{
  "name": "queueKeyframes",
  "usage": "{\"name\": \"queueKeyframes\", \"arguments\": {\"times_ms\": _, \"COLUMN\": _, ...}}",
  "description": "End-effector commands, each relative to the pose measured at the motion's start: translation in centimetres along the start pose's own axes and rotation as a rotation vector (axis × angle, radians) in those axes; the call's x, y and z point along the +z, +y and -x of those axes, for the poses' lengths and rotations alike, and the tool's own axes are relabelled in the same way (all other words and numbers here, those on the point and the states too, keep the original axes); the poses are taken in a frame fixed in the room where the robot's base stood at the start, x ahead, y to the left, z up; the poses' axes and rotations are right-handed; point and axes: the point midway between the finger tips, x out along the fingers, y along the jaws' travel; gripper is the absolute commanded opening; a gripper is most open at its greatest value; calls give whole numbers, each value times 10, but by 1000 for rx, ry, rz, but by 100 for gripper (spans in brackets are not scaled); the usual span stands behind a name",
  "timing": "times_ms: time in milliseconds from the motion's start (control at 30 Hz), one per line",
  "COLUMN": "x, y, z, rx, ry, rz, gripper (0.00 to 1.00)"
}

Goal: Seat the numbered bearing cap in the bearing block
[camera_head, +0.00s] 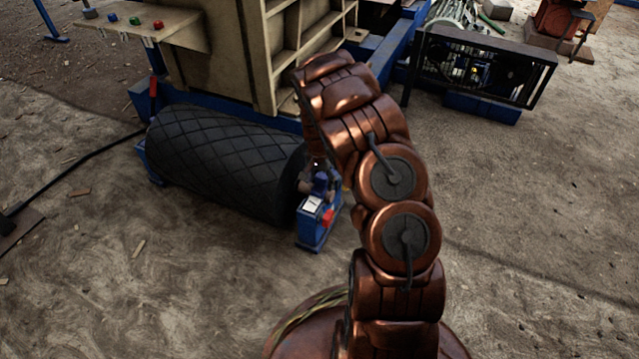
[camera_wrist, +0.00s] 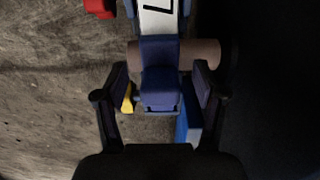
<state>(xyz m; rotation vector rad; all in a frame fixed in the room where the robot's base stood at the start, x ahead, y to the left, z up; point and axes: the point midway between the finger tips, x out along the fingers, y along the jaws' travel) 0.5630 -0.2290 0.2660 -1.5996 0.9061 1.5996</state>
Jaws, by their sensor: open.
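The blue bearing block (camera_head: 309,232) stands at the near end of the roller, with a white label and a red part on it. A dark blue piece, apparently the bearing cap (camera_wrist: 160,84), lies across the brown shaft (camera_wrist: 203,54) in the wrist view. The shaft end (camera_head: 304,187) also shows in the head view. My gripper (camera_wrist: 160,102) is open, one finger on each side of the cap, with visible gaps. The white label (camera_wrist: 158,20) carries a dark mark, only partly in view. The cap's underside and its fit in the block are hidden.
The black ribbed roller (camera_head: 220,160) lies directly left of the block. A blue frame and tan machine body (camera_head: 240,50) rise behind. A caged motor unit (camera_head: 480,65) stands at the back right. Open dirt ground lies in front and to the right.

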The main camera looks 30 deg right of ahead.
Motion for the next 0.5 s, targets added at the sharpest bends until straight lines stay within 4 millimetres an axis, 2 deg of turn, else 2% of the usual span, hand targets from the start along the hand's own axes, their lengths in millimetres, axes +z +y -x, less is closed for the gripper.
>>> {"name": "queueKeyframes", "arguments": {"times_ms": 33, "x": 0, "y": -1, "z": 14, "rx": -1, "ry": 2, "rz": 0, "gripper": 70}}
{"name": "queueKeyframes", "arguments": {"times_ms": 300, "x": 0, "y": 0, "z": 67, "rx": -1, "ry": 2, "rz": -1, "gripper": 70}}
{"name": "queueKeyframes", "arguments": {"times_ms": 500, "x": -1, "y": 0, "z": 93, "rx": -2, "ry": 2, "rz": -1, "gripper": 70}}
